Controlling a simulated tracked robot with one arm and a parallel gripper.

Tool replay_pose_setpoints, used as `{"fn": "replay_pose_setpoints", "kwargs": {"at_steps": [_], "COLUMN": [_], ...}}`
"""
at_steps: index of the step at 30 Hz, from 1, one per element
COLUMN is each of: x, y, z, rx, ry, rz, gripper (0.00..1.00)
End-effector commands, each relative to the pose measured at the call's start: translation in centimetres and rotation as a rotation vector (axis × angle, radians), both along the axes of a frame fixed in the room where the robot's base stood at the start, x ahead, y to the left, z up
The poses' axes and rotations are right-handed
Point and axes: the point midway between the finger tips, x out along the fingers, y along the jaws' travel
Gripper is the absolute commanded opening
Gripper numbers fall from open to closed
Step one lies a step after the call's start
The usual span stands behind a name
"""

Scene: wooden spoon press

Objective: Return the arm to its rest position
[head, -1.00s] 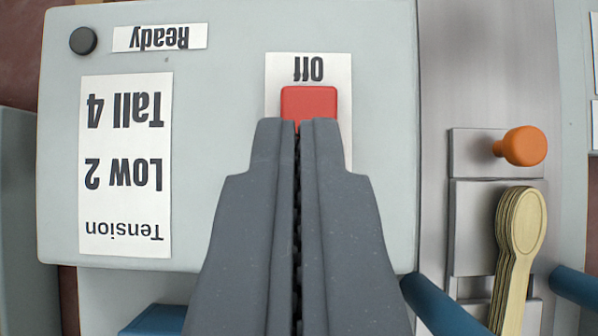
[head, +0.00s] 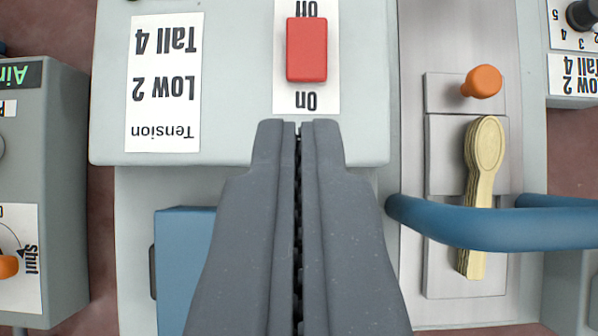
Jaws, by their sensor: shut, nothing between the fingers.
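My gripper (head: 298,128) is shut and empty, its two grey fingers side by side in the lower middle of the head view. Its tips show just below the On label, apart from the red switch (head: 306,50) in the picture. The switch sits on a pale grey panel (head: 235,100) between an Off label above and an On label below, both upside down to me. The rest of my arm is not in view.
Right of the panel, a stack of wooden spoons (head: 483,165) lies on a metal plate, under a blue bar (head: 470,228). An orange knob (head: 483,81) stands above it. A blue block (head: 183,265) is lower left. A grey box (head: 50,150) with an Air label is at far left.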

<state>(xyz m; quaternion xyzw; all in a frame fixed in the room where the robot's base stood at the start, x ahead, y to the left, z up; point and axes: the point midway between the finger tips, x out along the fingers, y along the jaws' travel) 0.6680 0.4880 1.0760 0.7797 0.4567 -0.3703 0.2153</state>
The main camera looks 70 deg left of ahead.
Motion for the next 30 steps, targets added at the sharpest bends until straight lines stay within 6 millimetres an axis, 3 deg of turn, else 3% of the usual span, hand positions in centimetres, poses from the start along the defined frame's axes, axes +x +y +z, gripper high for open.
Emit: {"fn": "replay_pose_setpoints", "kwargs": {"at_steps": [17,20,23,30], "x": [0.2,0.9,1.8,2.8], "y": [-0.6,-2.3,-5.3,-14.4], "z": [0.5,2.3,5.7,14.4], "rx": [0.001,0.002,0.010,0.036], "ry": [-0.005,-0.024,-0.061,-0.152], "rz": [-0.011,-0.050,-0.117,-0.313], "gripper": [0.00,0.00,0.00,0.00]}}
